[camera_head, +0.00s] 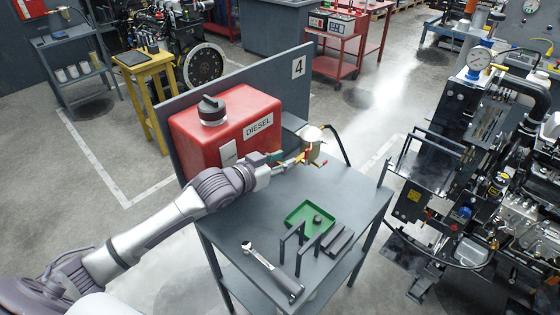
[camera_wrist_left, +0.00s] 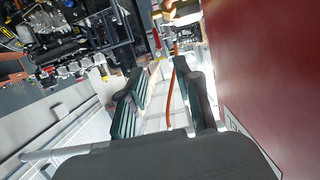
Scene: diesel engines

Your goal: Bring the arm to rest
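My left arm reaches in from the lower left in the head view. Its gripper (camera_head: 282,160) is at the front right of the red diesel tank (camera_head: 205,135), above the grey table (camera_head: 255,215). Just beyond the fingertips is a metal filter-like cylinder (camera_head: 313,146) with small red handles. In the left wrist view the two dark green fingers stand apart with a gap between them (camera_wrist_left: 162,95). A thin orange-red strip (camera_wrist_left: 177,85) shows in that gap; I cannot tell whether a finger touches it. My right arm and gripper are not in view.
The table holds a green tray (camera_head: 294,218) with a small dark part, a dark bracket rack (camera_head: 300,245) and a wrench (camera_head: 270,268). A grey panel marked 4 (camera_head: 298,69) rises behind the tank.

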